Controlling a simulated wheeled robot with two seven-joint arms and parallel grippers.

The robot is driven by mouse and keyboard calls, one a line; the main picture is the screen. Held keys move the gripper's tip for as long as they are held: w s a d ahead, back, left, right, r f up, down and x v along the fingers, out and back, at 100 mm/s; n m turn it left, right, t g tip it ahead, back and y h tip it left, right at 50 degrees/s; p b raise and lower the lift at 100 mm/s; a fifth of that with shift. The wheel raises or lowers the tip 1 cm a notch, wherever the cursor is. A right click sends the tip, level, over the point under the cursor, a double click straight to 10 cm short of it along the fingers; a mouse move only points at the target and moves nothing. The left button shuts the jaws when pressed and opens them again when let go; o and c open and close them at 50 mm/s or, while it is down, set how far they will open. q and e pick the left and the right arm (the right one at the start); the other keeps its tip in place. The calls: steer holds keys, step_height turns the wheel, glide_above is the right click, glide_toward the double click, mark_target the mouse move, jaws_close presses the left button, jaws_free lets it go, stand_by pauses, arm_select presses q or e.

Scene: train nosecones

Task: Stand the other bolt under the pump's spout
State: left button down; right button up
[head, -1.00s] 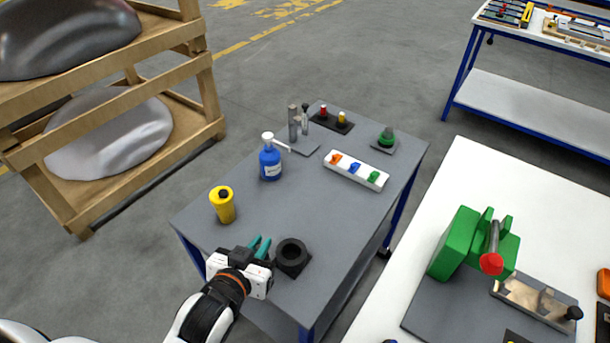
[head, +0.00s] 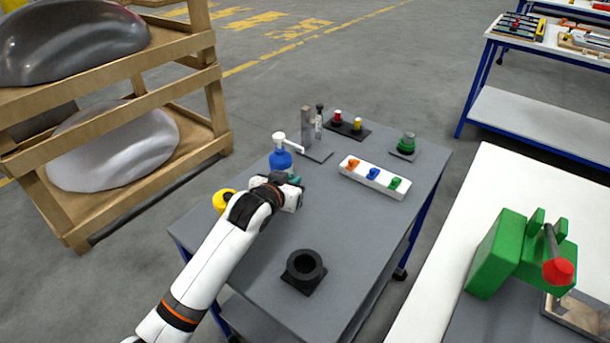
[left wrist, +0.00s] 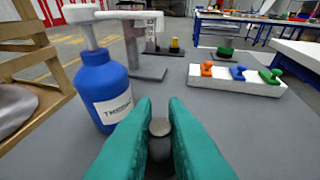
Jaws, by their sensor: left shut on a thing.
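The blue pump bottle (head: 281,160) stands on the grey table, its white spout (head: 294,148) pointing right. In the left wrist view the bottle (left wrist: 103,92) is close on the left, and the spout (left wrist: 130,15) reaches across above and beyond my fingers. My left gripper (head: 294,181) is just in front of the bottle. In the left wrist view its teal fingers (left wrist: 161,104) are shut on a grey bolt (left wrist: 160,128) with a round head, held upright. The bolt's lower part is hidden by the fingers, and the head view does not show it. My right gripper is not in view.
A grey stand (head: 307,125) is behind the bottle. A white strip (head: 374,178) with orange, blue and green knobs lies to the right. A yellow cylinder (head: 221,201) is partly hidden by my arm. A black ring holder (head: 304,270) sits near the front. The table between is clear.

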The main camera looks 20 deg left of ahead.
arm_select(q)
steer(key=w, duration=0.6)
steer(key=shift+d, duration=0.35)
steer(key=shift+w+f, duration=0.1)
steer(key=shift+w, duration=0.4)
steer(key=shift+f, duration=1.7)
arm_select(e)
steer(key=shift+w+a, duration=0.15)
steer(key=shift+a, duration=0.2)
arm_select(q)
steer(key=shift+d, duration=0.1)
steer(key=c, duration=1.5)
jaws_free()
steer(key=shift+f, duration=0.1)
steer(key=shift+o, duration=0.2)
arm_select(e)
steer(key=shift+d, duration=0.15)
